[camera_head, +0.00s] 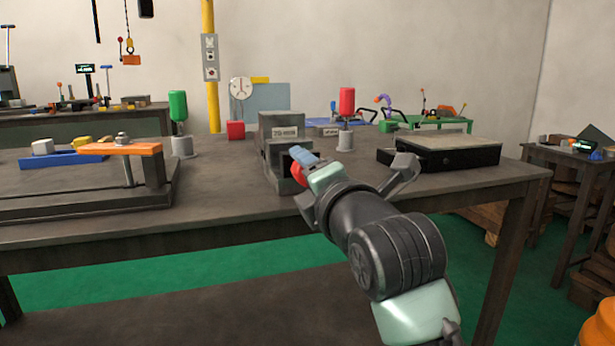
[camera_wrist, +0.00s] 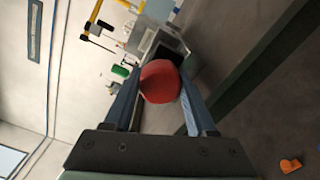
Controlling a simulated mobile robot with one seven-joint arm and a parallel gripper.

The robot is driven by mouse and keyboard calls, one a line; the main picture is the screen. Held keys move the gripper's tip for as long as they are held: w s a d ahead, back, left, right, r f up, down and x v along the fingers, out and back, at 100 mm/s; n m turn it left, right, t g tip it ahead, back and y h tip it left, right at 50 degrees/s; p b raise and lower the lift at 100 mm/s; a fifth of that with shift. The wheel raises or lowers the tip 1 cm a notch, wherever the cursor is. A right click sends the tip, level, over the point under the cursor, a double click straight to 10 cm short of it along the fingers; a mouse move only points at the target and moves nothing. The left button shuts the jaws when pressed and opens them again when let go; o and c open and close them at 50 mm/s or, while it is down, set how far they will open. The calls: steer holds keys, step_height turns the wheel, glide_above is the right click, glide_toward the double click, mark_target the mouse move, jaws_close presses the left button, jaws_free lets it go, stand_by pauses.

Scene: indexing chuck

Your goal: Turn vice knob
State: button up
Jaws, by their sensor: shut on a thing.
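The grey vice (camera_head: 279,126), a blocky body with a label plate, stands near the front edge of the workbench in the head view. Its red knob (camera_head: 297,174) faces the front and is partly hidden by my gripper (camera_head: 303,164). In the wrist view the rounded red knob (camera_wrist: 160,80) sits between the two blue fingers of my gripper (camera_wrist: 160,92), one finger on each side. My gripper is shut on the knob. The grey vice body (camera_wrist: 160,45) shows behind the knob there. The knob's shaft is hidden.
On the workbench (camera_head: 225,200), a green-topped post (camera_head: 178,108) stands left of the vice and a red-topped post (camera_head: 347,103) right of it. A black box (camera_head: 455,158) lies farther right. An orange bar (camera_head: 120,149) rests on a fixture at left.

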steer(key=shift+n, duration=0.6)
steer(key=o, duration=1.4)
steer(key=shift+c, duration=0.2)
